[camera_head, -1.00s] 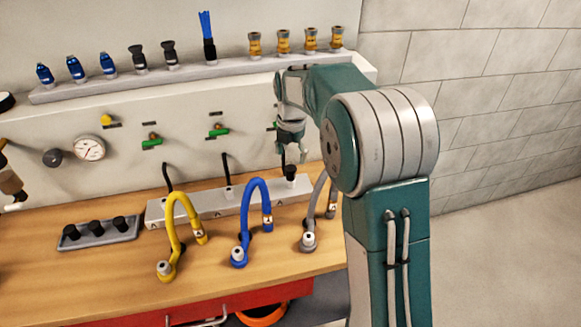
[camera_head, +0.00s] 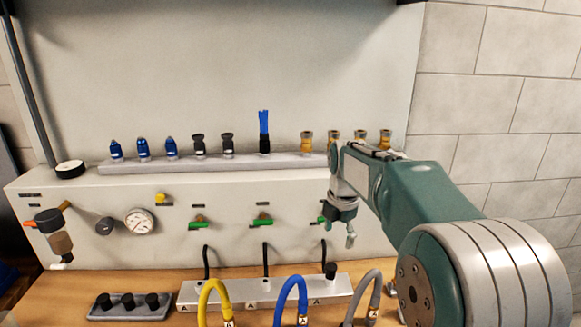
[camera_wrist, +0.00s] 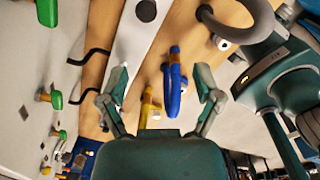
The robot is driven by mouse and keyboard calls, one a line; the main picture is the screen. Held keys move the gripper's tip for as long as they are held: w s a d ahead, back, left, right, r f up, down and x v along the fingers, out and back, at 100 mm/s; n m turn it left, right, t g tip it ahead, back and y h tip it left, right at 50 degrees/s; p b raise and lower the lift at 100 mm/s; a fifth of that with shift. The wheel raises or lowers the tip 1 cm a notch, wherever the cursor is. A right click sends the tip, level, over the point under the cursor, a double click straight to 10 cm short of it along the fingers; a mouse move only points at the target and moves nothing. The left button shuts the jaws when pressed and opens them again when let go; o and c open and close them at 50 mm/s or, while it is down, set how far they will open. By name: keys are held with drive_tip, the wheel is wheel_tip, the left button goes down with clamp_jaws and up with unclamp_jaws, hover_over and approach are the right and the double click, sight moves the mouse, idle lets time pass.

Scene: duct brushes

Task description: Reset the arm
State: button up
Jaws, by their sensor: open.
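My gripper (camera_head: 350,238) hangs from my bent teal and grey arm, in front of the wall panel, just right of the right green valve (camera_head: 322,220). It points down above the black plug (camera_head: 331,271) on the grey manifold block (camera_head: 262,291). In the wrist view its two fingers (camera_wrist: 163,82) are spread apart with nothing between them. Beyond them, the blue hose (camera_wrist: 174,95) and yellow hose (camera_wrist: 146,105) show near the bench top.
A shelf (camera_head: 225,163) along the panel top holds blue and black fittings, a blue brush (camera_head: 264,130) and brass fittings, some behind my arm. A gauge (camera_head: 140,222) is at left. The grey hose (camera_head: 365,298) stands below my gripper. The upper wall is clear.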

drive_tip(key=s+r+m+t, duration=0.1)
drive_tip(key=s+r+m, duration=0.1)
drive_tip(key=s+m, duration=0.45)
drive_tip(key=s+r+m+t, duration=0.25)
drive_tip(key=s+m, duration=0.25)
drive_tip(key=s, duration=0.3)
drive_tip(key=s+f+m+t, duration=0.1)
drive_tip(key=s+f+m, duration=0.2)
drive_tip(key=s+m, duration=0.9)
drive_tip(key=shift+s+f, duration=0.4)
drive_tip(key=shift+s, duration=0.35)
drive_tip(key=shift+a+m+t, duration=0.1)
drive_tip(key=shift+m+t, duration=0.15)
